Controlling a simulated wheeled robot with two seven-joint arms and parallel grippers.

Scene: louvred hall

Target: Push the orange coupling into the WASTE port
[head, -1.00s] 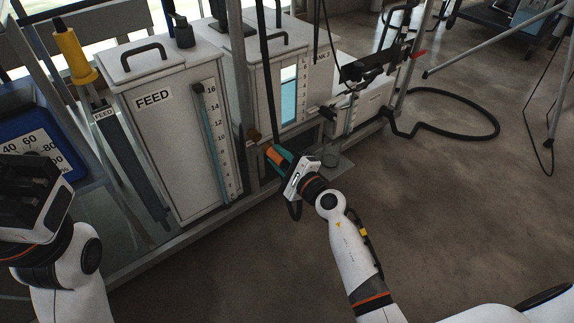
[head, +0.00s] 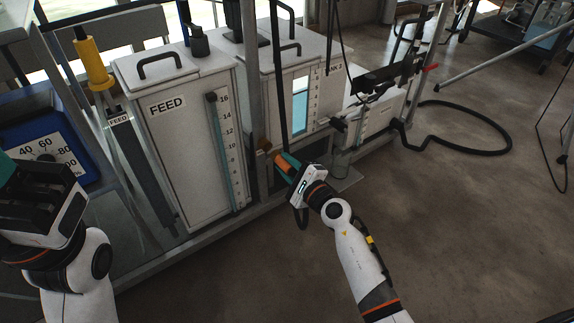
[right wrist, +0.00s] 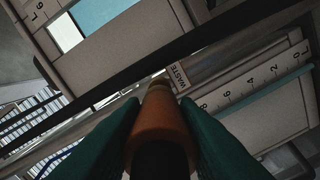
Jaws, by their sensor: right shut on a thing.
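The orange coupling (head: 283,161) is held between the teal fingers of my right gripper (head: 289,165), at the foot of the tanks. In the right wrist view the coupling (right wrist: 160,122) lies lengthwise between both fingers. Its far end points at a small brownish port end beside the WASTE label (right wrist: 178,77). The coupling hides most of the port, so I cannot tell whether they touch. In the head view a brown port fitting (head: 264,144) shows just beyond the coupling. My left gripper (head: 30,180) is at the left edge, cut off, and its opening is unclear.
The FEED tank (head: 185,140) stands left of the coupling, with a second tank (head: 270,75) behind. A metal frame rail (head: 215,228) runs along their base. A yellow-handled part (head: 92,62) stands at left. A black hose (head: 470,150) lies on the floor.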

